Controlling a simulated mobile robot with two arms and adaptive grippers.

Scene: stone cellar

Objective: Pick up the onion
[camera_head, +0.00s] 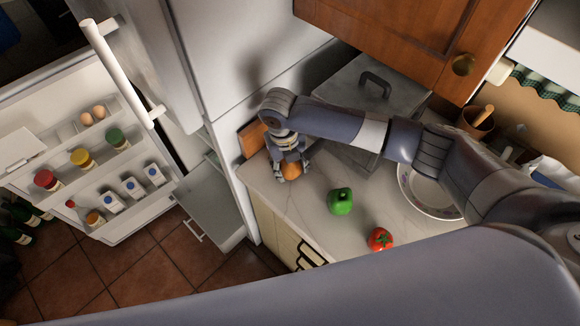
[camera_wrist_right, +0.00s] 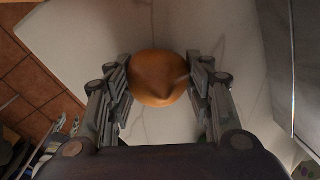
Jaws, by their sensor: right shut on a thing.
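The onion (camera_head: 291,169) is round and orange-brown, at the left end of the pale marble counter (camera_head: 305,205). My right gripper (camera_head: 289,165) reaches down over it from above and is shut on it. In the right wrist view the onion (camera_wrist_right: 158,79) sits between the two fingers of the right gripper (camera_wrist_right: 160,85), which press on its left and right sides. The counter shows around it; I cannot tell whether the onion touches the counter. My left gripper is not in view.
A green pepper (camera_head: 340,201) and a tomato (camera_head: 380,239) lie on the counter to the right. A grey metal box (camera_head: 346,97) stands behind. The fridge door (camera_head: 100,232) hangs open at left. A wooden cabinet (camera_head: 420,25) is above.

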